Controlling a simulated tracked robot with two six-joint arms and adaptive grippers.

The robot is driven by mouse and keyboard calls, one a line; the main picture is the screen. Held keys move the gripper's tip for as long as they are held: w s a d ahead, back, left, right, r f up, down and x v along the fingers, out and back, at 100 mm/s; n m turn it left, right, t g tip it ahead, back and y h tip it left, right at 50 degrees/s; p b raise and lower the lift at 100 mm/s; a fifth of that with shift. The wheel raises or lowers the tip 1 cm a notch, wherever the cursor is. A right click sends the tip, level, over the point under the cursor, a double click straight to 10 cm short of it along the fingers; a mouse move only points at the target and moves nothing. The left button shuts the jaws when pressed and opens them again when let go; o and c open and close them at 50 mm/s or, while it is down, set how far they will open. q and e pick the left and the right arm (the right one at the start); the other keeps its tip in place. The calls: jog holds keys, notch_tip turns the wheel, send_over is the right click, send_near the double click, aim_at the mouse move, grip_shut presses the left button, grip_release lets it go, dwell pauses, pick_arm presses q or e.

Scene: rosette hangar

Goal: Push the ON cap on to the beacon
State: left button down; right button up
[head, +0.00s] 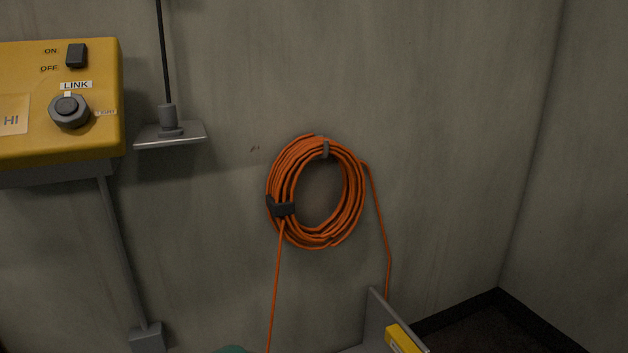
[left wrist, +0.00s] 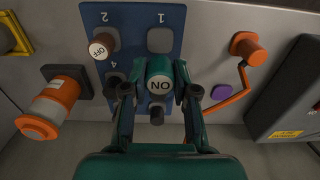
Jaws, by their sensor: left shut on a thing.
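In the left wrist view, my left gripper (left wrist: 157,80) is shut on the ON cap (left wrist: 159,92), a pale round-faced cap whose lettering appears upside down. The cap is in front of the blue numbered panel (left wrist: 202,18); I cannot tell whether it touches it. The OFF cap (left wrist: 101,48), brown with a white face, is on the same panel, up and left of the gripper. An orange cylinder with a pale band (left wrist: 55,102) stands out from the wall at left; I cannot tell whether it is the beacon. My right gripper is in neither view.
In the left wrist view, an orange crank (left wrist: 245,52), a purple button (left wrist: 221,92) and a dark box (left wrist: 287,95) are at right. In the head view are a yellow control box (head: 25,85), a small shelf with a rod (head: 170,135) and a coiled orange cable (head: 353,200).

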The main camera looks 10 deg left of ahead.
pick_arm(q)
jog(key=d+r, duration=0.5)
jog(key=d, duration=0.5)
jog(key=w+d+r, duration=0.1)
jog(key=d+r, duration=0.4)
jog(key=d, duration=0.5)
jog(key=shift+d+r+b, duration=0.25)
jog(key=shift+d+b, duration=0.05)
dwell(1.5)
